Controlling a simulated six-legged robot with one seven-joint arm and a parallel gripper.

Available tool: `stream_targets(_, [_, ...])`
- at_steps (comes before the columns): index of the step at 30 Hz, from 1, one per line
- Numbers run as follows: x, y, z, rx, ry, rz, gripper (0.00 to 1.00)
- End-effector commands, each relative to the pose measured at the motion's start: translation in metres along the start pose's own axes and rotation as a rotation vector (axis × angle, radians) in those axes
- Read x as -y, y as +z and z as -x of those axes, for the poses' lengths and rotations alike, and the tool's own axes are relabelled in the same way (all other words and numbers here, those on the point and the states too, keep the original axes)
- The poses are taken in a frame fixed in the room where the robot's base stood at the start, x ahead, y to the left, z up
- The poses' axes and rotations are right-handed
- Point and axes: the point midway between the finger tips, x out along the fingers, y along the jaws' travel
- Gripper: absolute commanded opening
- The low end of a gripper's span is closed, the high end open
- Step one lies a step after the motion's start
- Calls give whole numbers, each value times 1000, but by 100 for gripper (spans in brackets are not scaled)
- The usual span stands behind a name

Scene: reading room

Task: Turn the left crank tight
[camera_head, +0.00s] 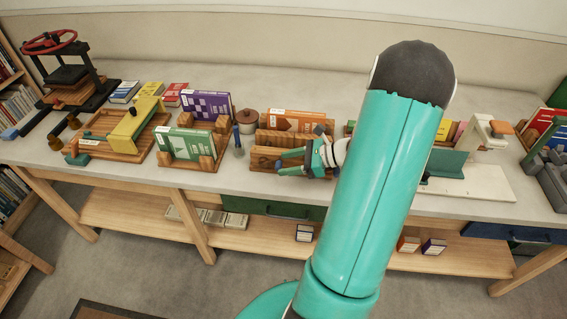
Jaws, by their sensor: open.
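I cannot surely pick out the left crank. My gripper (281,162) is open, with its teal fingers pointing left. It is in front of or over the wooden press (262,141) that holds an orange book (300,120). The gripper and arm hide part of that press, and I see nothing between the fingers clearly. At the far left, dark knobs (56,143) sit beside a wooden frame (133,157) with a yellow bar (133,120).
A black press with a red wheel (50,42) stands far left. My arm covers the table's (290,78) middle right. A white board (480,182) lies right. The table's back is clear.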

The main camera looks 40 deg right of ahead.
Motion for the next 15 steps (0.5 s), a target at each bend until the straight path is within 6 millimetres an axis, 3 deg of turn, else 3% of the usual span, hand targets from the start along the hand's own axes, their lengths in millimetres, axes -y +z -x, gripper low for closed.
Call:
stream_targets(4, [0,1,-16,0,1,1,53])
stream_targets(13, [0,1,-19,0,0,1,53])
stream_targets(15, [0,1,-19,0,0,1,43])
